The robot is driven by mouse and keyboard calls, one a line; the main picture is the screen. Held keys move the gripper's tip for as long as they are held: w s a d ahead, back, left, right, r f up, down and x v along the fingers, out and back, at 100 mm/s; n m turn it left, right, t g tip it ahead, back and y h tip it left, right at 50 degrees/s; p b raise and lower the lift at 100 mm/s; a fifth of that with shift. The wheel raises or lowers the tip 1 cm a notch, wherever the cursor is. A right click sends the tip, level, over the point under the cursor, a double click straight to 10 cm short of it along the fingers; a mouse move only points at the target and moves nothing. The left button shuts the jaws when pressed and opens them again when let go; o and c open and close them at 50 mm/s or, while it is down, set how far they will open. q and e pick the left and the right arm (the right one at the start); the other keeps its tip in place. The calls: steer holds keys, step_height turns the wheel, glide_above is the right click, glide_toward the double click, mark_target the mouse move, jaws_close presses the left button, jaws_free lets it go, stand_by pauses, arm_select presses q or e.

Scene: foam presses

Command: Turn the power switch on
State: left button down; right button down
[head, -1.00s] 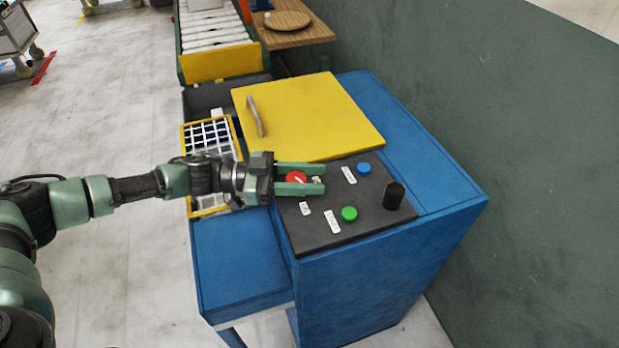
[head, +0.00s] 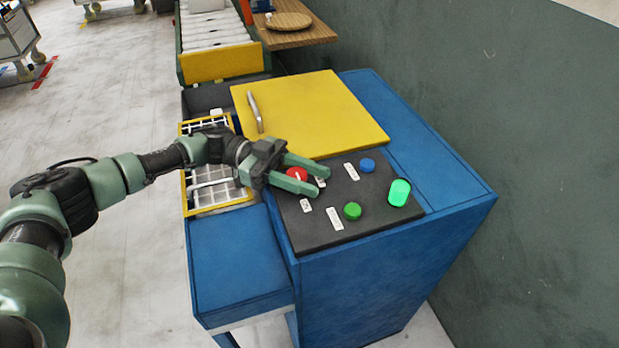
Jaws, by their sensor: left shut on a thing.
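The power switch appears to be the red round knob (head: 297,174) with a white mark, on the black control panel (head: 302,233) of the blue machine. A cylindrical lamp (head: 399,193) at the panel's right end glows bright green. My right gripper is not in view.
A green button (head: 352,211) and a blue button (head: 367,165) sit on the panel near my fingers, with white labels. A yellow lid (head: 310,115) with a handle lies behind. A yellow-framed grid tray (head: 216,209) is under my arm. A wall stands at right.

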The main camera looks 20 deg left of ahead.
arm_select(q)
steer(key=shift+r, duration=0.1)
steer(key=c, duration=0.9)
jaws_free()
steer(key=shift+d, duration=0.1)
step_height(320, 180, up, 20)
steer(key=b, duration=0.1)
